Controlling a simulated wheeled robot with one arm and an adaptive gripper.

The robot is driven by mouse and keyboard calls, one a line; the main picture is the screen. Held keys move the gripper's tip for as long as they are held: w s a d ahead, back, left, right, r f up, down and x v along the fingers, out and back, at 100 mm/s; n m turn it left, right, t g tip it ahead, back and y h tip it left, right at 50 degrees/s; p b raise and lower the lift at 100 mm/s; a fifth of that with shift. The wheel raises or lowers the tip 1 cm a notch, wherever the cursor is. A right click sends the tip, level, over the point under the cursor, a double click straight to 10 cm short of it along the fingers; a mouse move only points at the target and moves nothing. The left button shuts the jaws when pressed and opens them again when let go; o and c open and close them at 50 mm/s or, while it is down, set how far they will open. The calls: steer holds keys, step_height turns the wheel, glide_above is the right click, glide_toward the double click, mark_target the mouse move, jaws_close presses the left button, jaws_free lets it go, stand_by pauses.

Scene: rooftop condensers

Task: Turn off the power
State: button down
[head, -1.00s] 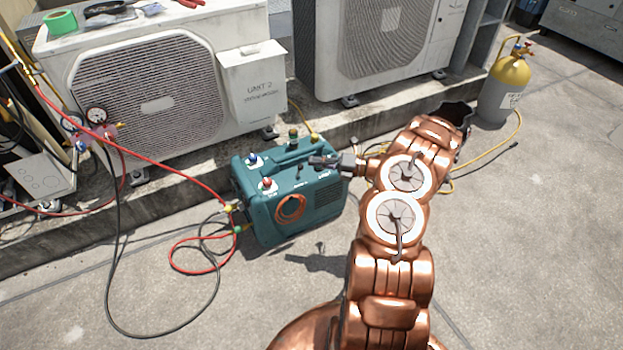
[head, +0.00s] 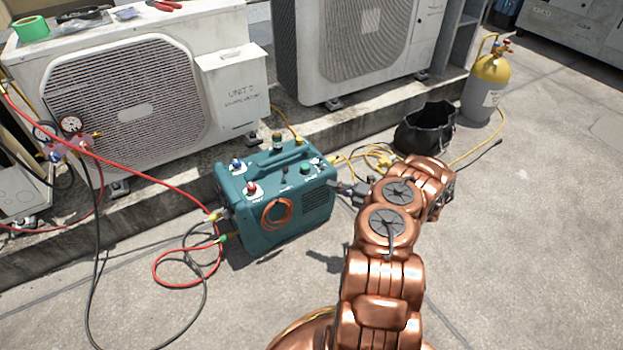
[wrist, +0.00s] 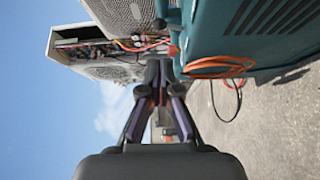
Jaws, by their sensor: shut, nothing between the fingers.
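The teal machine (head: 290,218) stands on the concrete. Its top carries a red knob (head: 252,188), a blue knob (head: 236,164), a green knob (head: 306,168) and a small dark toggle (head: 284,171) between them. Which way the toggle is set is too small to tell. My gripper (head: 342,187) is at the machine's right side, near its upper right edge. In the wrist view its fingers (wrist: 159,68) are together and empty, close beside the teal casing (wrist: 222,30). I cannot tell whether they touch it.
An orange cord coil (head: 277,212) hangs on the machine's front. Red and black hoses (head: 185,268) lie to its left. Behind are a white condenser (head: 130,100) and a ledge. A black bag (head: 425,130) and a yellow-topped cylinder (head: 487,88) stand right. The right floor is clear.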

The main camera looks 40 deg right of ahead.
steer(key=b, duration=0.4)
glide_toward(284, 175)
steer(key=w, duration=0.1)
steer(key=w+r, duration=0.1)
steer(key=w+a, duration=0.1)
steer(key=shift+w+a+r, duration=0.1)
steer(key=shift+w+r, duration=0.05)
steer(key=shift+w, duration=0.25)
steer(key=shift+x, duration=0.8)
steer(key=shift+r, duration=0.15)
steer(key=shift+r, duration=0.15)
